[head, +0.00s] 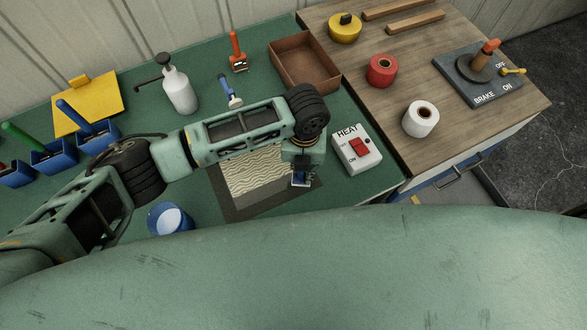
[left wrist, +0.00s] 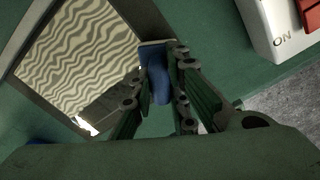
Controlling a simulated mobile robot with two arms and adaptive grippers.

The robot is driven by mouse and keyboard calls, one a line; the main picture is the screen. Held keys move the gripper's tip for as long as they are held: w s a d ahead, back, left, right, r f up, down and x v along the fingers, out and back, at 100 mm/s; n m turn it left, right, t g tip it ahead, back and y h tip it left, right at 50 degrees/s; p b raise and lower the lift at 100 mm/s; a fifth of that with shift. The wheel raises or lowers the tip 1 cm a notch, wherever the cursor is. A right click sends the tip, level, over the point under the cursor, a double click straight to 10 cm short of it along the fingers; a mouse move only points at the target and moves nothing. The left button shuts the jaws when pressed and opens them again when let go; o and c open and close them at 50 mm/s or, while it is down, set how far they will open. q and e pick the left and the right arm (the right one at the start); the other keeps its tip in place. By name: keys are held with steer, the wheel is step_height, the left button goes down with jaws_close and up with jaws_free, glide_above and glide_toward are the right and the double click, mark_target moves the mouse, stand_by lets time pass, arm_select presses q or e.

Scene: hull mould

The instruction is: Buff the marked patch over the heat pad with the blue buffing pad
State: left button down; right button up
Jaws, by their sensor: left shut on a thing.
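My left gripper (head: 300,180) is shut on a blue handle (left wrist: 157,82), which I take to be the blue buffing pad. A cream patch with wavy lines (head: 256,172) lies in a dark frame (head: 240,212) on the green bench, partly covered by my left arm in the head view. The patch fills the upper left of the left wrist view (left wrist: 80,48). The gripper is at the patch's right edge; contact cannot be told. My right gripper is out of view.
A white HEAT switch box (head: 356,150) stands just right of the gripper. A blue cup (head: 170,220) is left of the patch. Behind are a pump bottle (head: 178,90), a blue-handled tool (head: 229,92) and a brown tray (head: 304,60). A wooden bench (head: 440,60) adjoins on the right.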

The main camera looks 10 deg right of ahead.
arm_select(q)
steer(key=shift+w+a+b, duration=0.25)
steer(key=shift+w, duration=0.65)
steer(key=shift+w+a+b, duration=0.25)
steer(key=shift+w, duration=0.65)
steer(key=shift+s+a+p, duration=0.15)
steer(key=shift+a+p, duration=0.3)
steer(key=shift+p, duration=0.15)
steer(key=shift+s+a+p, duration=0.3)
steer(key=shift+a+p, duration=0.35)
steer(key=shift+a, duration=0.2)
steer(key=shift+s+a+p, duration=0.2)
steer(key=shift+a+p, duration=0.1)
steer(key=shift+a, duration=0.35)
steer(key=shift+s+a+p, duration=0.25)
steer(key=shift+a+p, duration=0.55)
steer(key=shift+a, duration=0.05)
steer(key=shift+s+a+p, duration=0.2)
steer(key=shift+a+p, duration=0.15)
steer(key=shift+a, duration=0.4)
steer(key=shift+s+a+f, duration=0.1)
steer(key=shift+a, duration=0.25)
